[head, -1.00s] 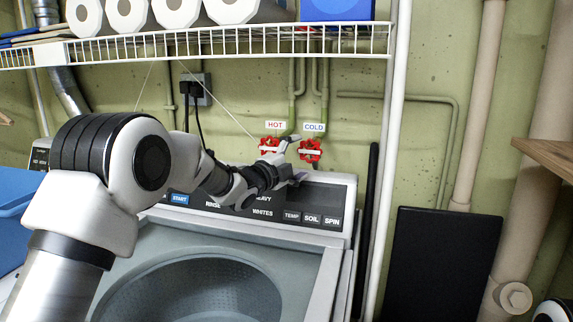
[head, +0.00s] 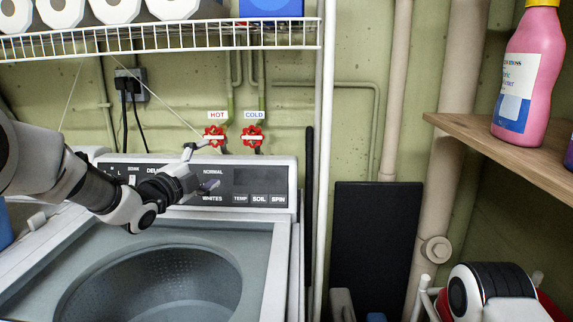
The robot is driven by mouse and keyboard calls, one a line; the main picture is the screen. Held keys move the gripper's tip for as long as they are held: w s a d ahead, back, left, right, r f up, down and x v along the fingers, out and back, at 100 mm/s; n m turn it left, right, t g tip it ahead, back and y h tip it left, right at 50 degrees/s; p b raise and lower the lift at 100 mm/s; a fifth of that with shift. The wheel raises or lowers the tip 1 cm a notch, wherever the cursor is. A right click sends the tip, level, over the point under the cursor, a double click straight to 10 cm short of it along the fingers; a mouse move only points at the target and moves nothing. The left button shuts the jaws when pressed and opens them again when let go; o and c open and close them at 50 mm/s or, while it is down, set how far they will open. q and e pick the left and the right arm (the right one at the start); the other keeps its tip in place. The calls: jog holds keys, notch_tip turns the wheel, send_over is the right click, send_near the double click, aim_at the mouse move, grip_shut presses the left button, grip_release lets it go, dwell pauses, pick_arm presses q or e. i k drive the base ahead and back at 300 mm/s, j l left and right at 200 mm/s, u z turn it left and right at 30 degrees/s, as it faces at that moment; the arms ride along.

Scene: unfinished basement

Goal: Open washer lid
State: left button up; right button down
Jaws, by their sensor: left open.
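The washer (head: 283,250) stands at the lower left, with its control panel (head: 262,182) at the back. Its lid (head: 228,243) looks like a grey, glassy panel lying flat in the light top frame, with the round perforated tub showing below it. No raised lid is seen. My left gripper (head: 201,169) is open and empty, its fingers spread in front of the control panel, above the back of the lid. I cannot tell whether a fingertip touches the panel. My left arm hides part of the panel and the washer's left side. My right gripper is out of view.
Red hot (head: 214,135) and cold (head: 252,136) valves are on the wall behind the washer. A white wire shelf (head: 170,38) hangs above. A black panel (head: 375,245) leans on the right. A wooden shelf (head: 470,133) holds a pink bottle (head: 527,75).

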aim_at(274, 301)
jog(key=k+j, duration=0.3)
jog(key=k, duration=0.25)
jog(key=k+j, duration=0.35)
jog(key=k, duration=0.15)
jog(key=k+j, duration=0.3)
jog(key=k, duration=0.25)
